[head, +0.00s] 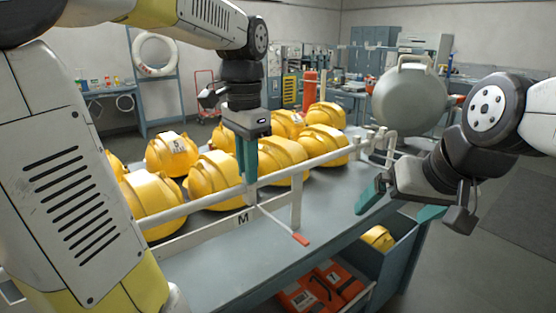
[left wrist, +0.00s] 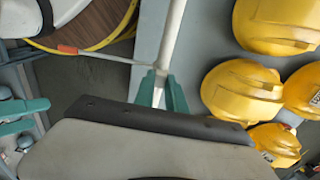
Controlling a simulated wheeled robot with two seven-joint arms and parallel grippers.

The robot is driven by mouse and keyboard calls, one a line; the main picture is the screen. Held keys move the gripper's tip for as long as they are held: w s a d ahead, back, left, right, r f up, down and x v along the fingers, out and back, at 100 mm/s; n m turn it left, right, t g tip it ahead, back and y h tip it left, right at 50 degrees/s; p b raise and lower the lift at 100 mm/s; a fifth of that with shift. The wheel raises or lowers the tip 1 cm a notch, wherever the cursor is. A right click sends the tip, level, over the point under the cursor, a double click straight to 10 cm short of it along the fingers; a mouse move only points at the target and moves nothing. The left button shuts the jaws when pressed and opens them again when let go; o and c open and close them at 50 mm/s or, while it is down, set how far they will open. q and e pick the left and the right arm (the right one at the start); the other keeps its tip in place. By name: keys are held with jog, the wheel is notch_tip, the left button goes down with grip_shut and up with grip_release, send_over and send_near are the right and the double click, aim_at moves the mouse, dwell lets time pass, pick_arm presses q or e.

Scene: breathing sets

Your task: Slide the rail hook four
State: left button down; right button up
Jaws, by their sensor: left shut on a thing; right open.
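A white rail (head: 325,158) runs along the table's near edge, with the yellow helmets behind it. A thin rail hook (head: 272,222) with an orange-red tip hangs from the rail and sticks out toward the near side. My left gripper (head: 246,180) points down at the rail with its teal fingers shut on the hook's top, which they hide. In the left wrist view the hook (left wrist: 105,57) reaches left from the fingers (left wrist: 160,88), beside the rail (left wrist: 173,35). My right gripper (head: 402,208) is open and empty, off the table's right end.
Several yellow helmets (head: 173,152) stand on the grey table (head: 265,242). An "M" label (head: 243,219) is on the near side below the rail. Orange cases (head: 335,280) lie on the shelf beneath. A grey round lidded thing (head: 409,98) is near my right arm. The rail right of the hook looks clear up to the upright post (head: 296,202).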

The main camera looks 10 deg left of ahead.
pick_arm(q)
jog(key=shift+s+a, duration=0.55)
jog(key=shift+a, duration=0.05)
jog(key=c, duration=1.4)
grip_release()
jog(key=shift+o, duration=0.2)
jog(key=shift+r, duration=0.15)
notch_tip(320, 180, up, 8)
jog(key=shift+f, duration=0.2)
